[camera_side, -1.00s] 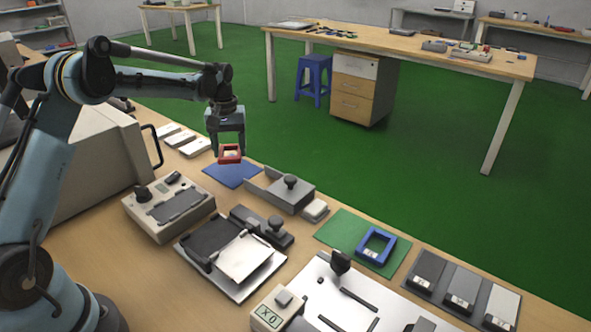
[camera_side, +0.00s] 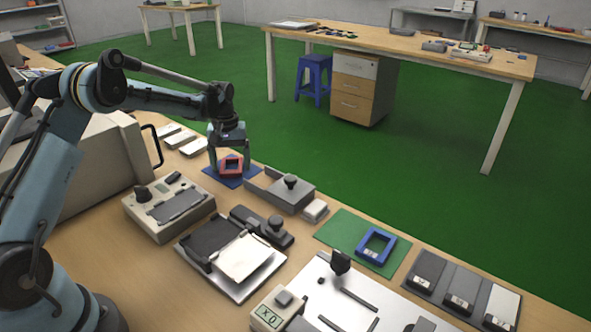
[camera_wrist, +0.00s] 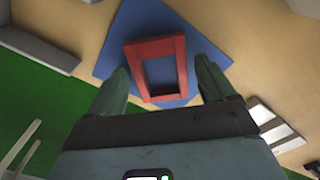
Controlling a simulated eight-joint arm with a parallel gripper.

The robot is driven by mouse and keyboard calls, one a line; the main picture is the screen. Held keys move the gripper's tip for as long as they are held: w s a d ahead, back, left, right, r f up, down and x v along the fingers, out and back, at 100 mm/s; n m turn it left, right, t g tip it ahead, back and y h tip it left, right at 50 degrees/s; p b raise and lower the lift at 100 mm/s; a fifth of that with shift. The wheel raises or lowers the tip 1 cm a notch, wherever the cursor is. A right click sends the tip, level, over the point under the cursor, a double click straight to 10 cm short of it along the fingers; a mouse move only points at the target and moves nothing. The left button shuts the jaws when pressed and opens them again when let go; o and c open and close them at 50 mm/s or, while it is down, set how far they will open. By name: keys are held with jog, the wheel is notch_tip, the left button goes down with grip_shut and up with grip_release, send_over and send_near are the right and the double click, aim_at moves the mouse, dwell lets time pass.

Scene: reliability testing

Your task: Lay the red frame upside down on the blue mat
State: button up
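The red frame (camera_side: 231,165) lies flat on the blue mat (camera_side: 212,174), with its rectangular opening facing up. I cannot tell which of its faces is up. In the wrist view the red frame (camera_wrist: 180,62) lies slightly tilted on the blue mat (camera_wrist: 108,65), inside the mat's edges. My gripper (camera_side: 229,160) is low over the mat, with one finger on each side of the frame. In the wrist view the fingers of my gripper (camera_wrist: 161,76) stand apart, with a narrow gap showing beside the frame.
A grey device (camera_side: 168,205) is in front. A blue frame (camera_side: 376,246) lies on a green mat (camera_side: 336,228) further right.

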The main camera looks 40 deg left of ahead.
jog(key=shift+r, duration=0.15)
notch_tip(320, 180, up, 12)
jog(key=f, duration=0.1)
jog(key=s+d+r+m+t, duration=0.2)
jog(key=s+d+r, duration=0.2)
jog(key=d+r, duration=0.2)
jog(key=s+d+f+m+t, duration=0.1)
jog(key=s+d+m, duration=0.1)
jog(key=s+d, duration=0.2)
jog(key=s+d+f+m+t, duration=0.1)
jog(key=s+d+m+t, duration=0.1)
jog(key=s+d, duration=0.2)
jog(key=s+d+f+m+t, duration=0.2)
jog(key=s+d+m, duration=0.1)
jog(key=s, duration=0.5)
jog(key=shift+s+d, duration=0.1)
jog(key=shift+d, duration=0.45)
jog(key=shift+r, duration=0.1)
dwell(0.4)
